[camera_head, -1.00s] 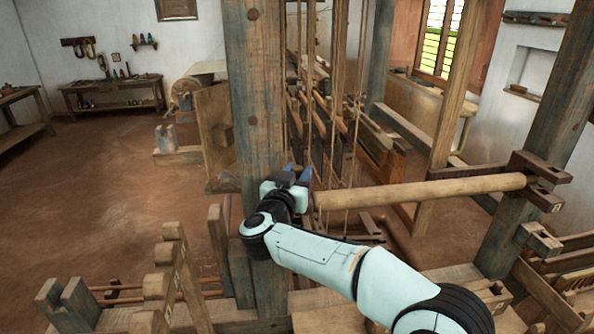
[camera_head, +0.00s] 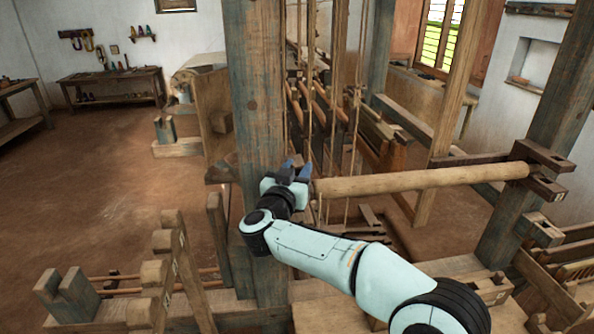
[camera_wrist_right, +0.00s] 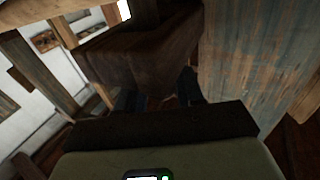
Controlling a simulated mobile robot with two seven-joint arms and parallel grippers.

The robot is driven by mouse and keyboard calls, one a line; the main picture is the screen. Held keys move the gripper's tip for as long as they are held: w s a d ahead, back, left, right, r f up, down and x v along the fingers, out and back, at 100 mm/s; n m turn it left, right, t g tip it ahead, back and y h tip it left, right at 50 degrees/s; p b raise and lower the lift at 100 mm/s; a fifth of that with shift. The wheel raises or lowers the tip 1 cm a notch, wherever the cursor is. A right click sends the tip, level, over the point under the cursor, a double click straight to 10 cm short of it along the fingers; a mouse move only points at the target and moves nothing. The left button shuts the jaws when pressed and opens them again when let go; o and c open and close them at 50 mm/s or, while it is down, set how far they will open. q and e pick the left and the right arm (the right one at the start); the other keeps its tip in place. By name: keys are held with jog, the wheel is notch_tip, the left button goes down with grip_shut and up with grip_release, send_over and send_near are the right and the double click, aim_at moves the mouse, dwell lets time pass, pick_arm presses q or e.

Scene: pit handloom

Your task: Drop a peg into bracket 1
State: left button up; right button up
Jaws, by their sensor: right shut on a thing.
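My right gripper (camera_head: 297,171) is beside the blue-brown wooden post (camera_head: 257,110), near the left end of the round beam (camera_head: 420,181). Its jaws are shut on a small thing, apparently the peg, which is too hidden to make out. In the right wrist view the two dark fingertips (camera_wrist_right: 160,97) are just in front of a dark brown wooden block (camera_wrist_right: 135,55), which seems to be a bracket beside the post (camera_wrist_right: 255,60). I cannot tell its number or whether the peg touches it. My left gripper is out of view.
The beam's right end sits at a dark bracket (camera_head: 543,172) on the right post (camera_head: 520,210). Hanging cords (camera_head: 335,90) are close behind my gripper. Notched wooden frames (camera_head: 165,275) stand at lower left. The floor (camera_head: 110,180) at left is open.

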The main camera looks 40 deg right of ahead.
jog(key=o, duration=1.2)
jog(key=shift+s+a, duration=0.25)
jog(key=shift+a, duration=0.25)
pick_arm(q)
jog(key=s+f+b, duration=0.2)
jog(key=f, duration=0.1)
pick_arm(e)
jog(key=v, duration=1.2)
jog(key=shift+s+a, duration=0.1)
jog(key=shift+s, duration=0.05)
